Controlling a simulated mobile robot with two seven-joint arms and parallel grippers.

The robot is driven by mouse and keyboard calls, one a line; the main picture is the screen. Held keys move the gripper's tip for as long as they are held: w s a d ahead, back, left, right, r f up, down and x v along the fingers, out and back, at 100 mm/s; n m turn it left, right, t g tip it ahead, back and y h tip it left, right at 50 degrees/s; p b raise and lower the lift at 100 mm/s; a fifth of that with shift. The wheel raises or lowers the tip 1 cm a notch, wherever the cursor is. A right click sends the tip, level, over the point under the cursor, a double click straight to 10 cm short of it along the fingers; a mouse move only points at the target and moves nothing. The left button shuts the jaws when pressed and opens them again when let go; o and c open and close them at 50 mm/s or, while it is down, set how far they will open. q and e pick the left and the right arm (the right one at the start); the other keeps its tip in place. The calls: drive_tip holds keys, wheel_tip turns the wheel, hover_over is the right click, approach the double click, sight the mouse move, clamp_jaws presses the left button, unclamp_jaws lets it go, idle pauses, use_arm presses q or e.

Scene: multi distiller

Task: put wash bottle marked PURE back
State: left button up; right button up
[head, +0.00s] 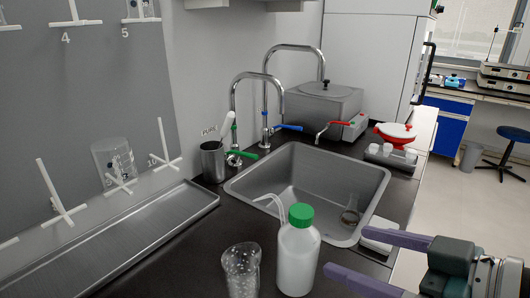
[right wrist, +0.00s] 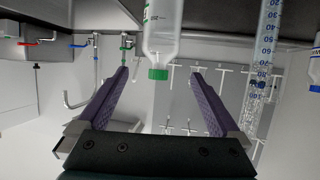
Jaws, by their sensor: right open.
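The white wash bottle (head: 298,262) with a green cap and bent spout stands on the dark counter in front of the sink. It also shows in the right wrist view (right wrist: 162,40), upside down, with part of a green-printed label; I cannot read the word. My right gripper (head: 342,250) is open and empty, just right of the bottle, its purple fingers pointing at it. In the right wrist view the bottle lies ahead, between the lines of the two fingers (right wrist: 160,72), apparently untouched. My left gripper is not in view.
A clear glass vessel (head: 241,272) stands close left of the bottle. The sink (head: 245,185) with taps lies behind. A metal tray (head: 150,235) and pegboard are left. A metal cup (head: 213,162) stands by the taps.

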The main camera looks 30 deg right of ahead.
drive_tip(key=s+a+g+h, duration=0.2)
drive_tip(key=s+a+g, duration=0.6)
drive_tip(key=s+g, duration=0.1)
drive_tip(key=shift+s+f+g, duration=0.15)
drive_tip(key=shift+s+g, duration=0.25)
drive_tip(key=shift+s, duration=0.3)
drive_tip(key=shift+a, duration=0.1)
